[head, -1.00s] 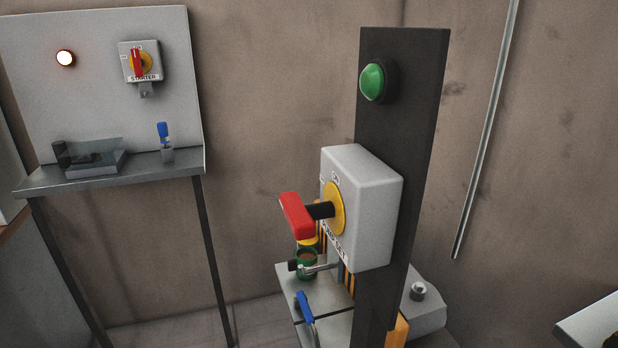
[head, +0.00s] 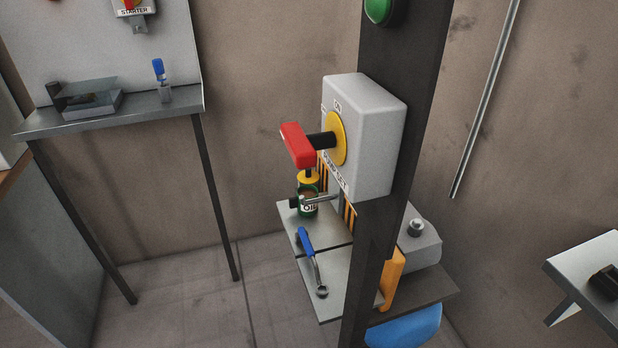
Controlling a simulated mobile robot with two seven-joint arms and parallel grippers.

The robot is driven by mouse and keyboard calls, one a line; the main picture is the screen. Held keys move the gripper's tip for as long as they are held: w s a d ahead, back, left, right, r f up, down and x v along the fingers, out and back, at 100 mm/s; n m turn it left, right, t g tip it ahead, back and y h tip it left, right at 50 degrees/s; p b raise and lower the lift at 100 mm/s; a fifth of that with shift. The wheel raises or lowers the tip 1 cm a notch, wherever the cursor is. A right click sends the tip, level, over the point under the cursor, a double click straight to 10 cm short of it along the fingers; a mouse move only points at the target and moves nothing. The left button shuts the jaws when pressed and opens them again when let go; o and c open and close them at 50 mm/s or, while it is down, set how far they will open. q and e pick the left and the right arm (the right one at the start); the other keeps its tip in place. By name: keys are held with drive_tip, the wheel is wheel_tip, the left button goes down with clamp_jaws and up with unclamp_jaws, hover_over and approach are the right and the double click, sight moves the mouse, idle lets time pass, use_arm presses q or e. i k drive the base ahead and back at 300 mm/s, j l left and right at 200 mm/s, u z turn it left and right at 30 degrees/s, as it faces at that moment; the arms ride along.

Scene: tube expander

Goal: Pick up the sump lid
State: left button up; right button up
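I cannot tell for sure which thing is the sump lid. Behind the dark post stands a grey housing (head: 424,247) with a round metal knob (head: 415,227) on top; the post hides part of it. Left of the post are flat grey plates (head: 331,272) at low height, with a blue-handled wrench (head: 311,262) lying on them. Neither of my grippers is in view.
A dark post (head: 401,155) carries a grey switch box (head: 370,130) with a red handle (head: 297,145) and a green button (head: 378,9). A metal shelf (head: 120,121) stands at left, a pale table (head: 590,275) at right. A blue object (head: 405,328) is low behind the post. Floor at left centre is clear.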

sight(308, 176)
drive_tip(key=i+j+z, duration=0.1)
drive_tip(key=z, duration=0.4)
drive_tip(key=j+z, duration=0.2)
drive_tip(key=z, duration=0.25)
drive_tip(key=j+z, duration=0.2)
drive_tip(key=z, duration=0.3)
drive_tip(key=j+z, duration=0.3)
drive_tip(key=j, duration=0.25)
drive_tip(key=j+z, duration=0.3)
drive_tip(key=j, duration=0.2)
drive_tip(key=k+j, duration=0.1)
drive_tip(key=j, duration=0.3)
drive_tip(key=k+j+z, duration=0.1)
drive_tip(key=j, duration=0.35)
drive_tip(key=k+j, duration=0.1)
drive_tip(key=j, duration=0.3)
drive_tip(key=k+j, duration=0.1)
drive_tip(key=j, duration=0.3)
drive_tip(key=k+j+z, duration=0.1)
drive_tip(key=j, duration=0.3)
drive_tip(key=i+j, duration=0.1)
drive_tip(key=i, duration=0.35)
